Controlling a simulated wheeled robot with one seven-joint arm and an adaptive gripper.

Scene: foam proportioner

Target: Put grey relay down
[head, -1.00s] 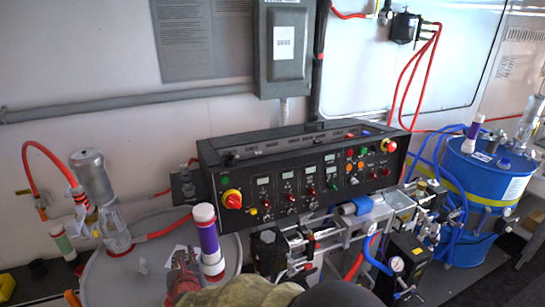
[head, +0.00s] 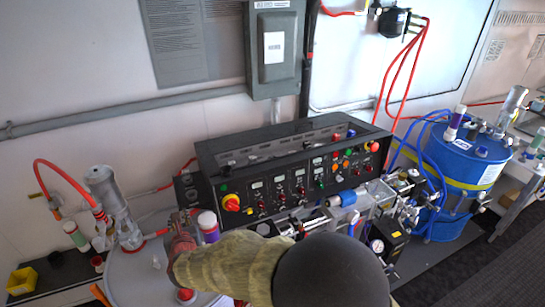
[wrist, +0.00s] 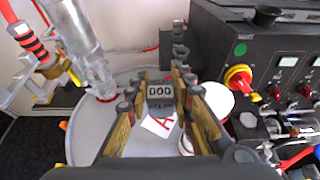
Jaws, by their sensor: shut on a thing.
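The grey relay (wrist: 160,94), a small block with a "000" face, sits between the fingertips of my gripper (wrist: 159,90) in the wrist view. The gripper is shut on it. Behind and below it in that view is the pale grey drum lid (wrist: 82,125), with a white paper (wrist: 158,125) marked with a red letter. I cannot tell the height of the relay above the lid. In the head view my arm covers part of the drum lid (head: 130,272), and the relay is hidden.
A white and purple cylinder (head: 208,226) stands on the drum close to my arm. A metal pump (head: 112,205) with a red hose stands on the lid's left. The black control panel (head: 290,165) is to the right. A blue drum (head: 460,165) stands far right.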

